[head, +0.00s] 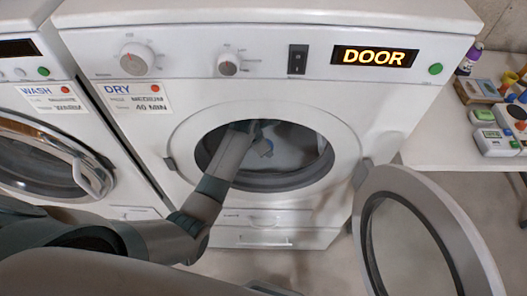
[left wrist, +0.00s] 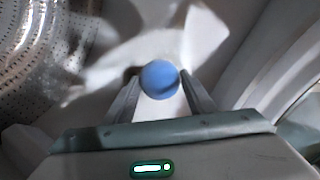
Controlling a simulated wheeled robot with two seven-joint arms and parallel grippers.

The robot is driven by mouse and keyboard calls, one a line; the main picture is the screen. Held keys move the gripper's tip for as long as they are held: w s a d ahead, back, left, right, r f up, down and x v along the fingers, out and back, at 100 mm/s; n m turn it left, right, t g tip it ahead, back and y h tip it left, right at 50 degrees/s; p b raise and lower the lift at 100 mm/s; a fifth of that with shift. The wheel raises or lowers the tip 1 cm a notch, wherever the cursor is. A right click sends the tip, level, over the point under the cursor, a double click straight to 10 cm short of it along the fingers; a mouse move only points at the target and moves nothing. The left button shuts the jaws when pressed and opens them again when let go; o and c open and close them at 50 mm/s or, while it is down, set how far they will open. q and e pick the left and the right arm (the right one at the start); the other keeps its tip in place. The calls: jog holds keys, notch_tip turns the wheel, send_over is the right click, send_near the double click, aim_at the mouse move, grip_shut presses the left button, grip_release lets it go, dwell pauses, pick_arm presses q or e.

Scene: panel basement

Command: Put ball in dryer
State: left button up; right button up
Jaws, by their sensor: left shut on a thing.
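The dryer (head: 370,125) stands in the middle of the head view with its round door (head: 430,235) swung open to the right. My left arm reaches through the opening, and my left gripper (head: 264,148) is inside the drum. In the left wrist view, a blue ball (left wrist: 160,79) sits between the two fingertips of my left gripper (left wrist: 160,88), which is shut on it. Pale cloth (left wrist: 120,70) lies in the drum around and behind the ball. The perforated drum wall (left wrist: 40,50) shows at left. My right gripper is not in view.
The lit display (head: 374,57) reads DOOR. A washer (head: 45,130) stands to the left. A white table (head: 450,145) at right holds small boxes and a purple bottle (head: 469,60). The open door takes up the room at front right.

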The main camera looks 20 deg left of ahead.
pick_arm(q)
jog(key=shift+f, duration=2.05)
jog(key=shift+f, duration=0.15)
jog(key=o, duration=1)
jog(key=shift+v, duration=3.9)
jog(key=shift+w, duration=0.1)
